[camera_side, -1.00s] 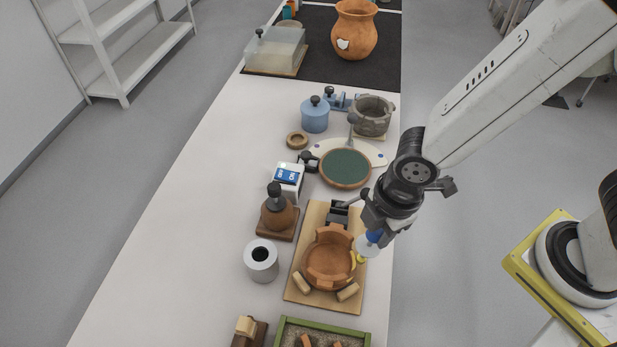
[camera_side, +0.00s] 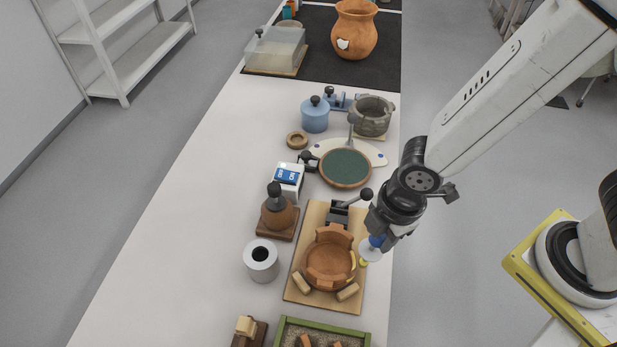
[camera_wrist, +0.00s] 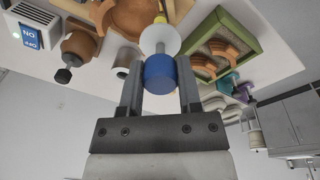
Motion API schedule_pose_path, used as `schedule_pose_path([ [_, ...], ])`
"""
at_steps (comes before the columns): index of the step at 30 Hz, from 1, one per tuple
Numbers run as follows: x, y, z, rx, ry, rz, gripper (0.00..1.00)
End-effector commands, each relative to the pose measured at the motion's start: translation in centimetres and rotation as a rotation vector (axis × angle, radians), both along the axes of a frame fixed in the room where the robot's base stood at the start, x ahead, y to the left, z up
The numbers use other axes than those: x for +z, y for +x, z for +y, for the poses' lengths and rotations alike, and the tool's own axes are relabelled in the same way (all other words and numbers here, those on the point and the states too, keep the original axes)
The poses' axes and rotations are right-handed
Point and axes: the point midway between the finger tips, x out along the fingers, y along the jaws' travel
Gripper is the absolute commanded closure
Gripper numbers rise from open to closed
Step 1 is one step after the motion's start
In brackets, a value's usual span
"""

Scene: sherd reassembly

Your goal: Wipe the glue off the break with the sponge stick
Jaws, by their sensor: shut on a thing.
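My gripper (camera_side: 378,236) is shut on the blue handle of the sponge stick (camera_side: 376,241), which has a pale round disc and a yellow sponge end. In the wrist view the gripper (camera_wrist: 160,82) has one finger on each side of the blue handle; the disc of the sponge stick (camera_wrist: 160,40) hides part of what lies beyond. The broken terracotta bowl (camera_side: 328,268) sits on a wooden board (camera_side: 313,216). A yellow patch of glue (camera_side: 352,259) shows on its right wall. The sponge end is just right of the bowl, seemingly apart from it.
A clamp with a black knob (camera_side: 345,210) stands behind the bowl, and wooden blocks (camera_side: 348,291) lie in front. A white roll (camera_side: 261,262) stands left of the board. A green-framed sand tray (camera_side: 322,327) is nearer the camera. The table at left is clear.

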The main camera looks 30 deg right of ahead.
Motion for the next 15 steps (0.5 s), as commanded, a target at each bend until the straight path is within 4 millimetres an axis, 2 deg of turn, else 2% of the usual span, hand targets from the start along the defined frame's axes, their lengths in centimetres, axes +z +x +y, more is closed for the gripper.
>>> schedule_pose_path([
  [15,-1.8,0.3,0.3,0.0,-0.001,0.002,0.89],
])
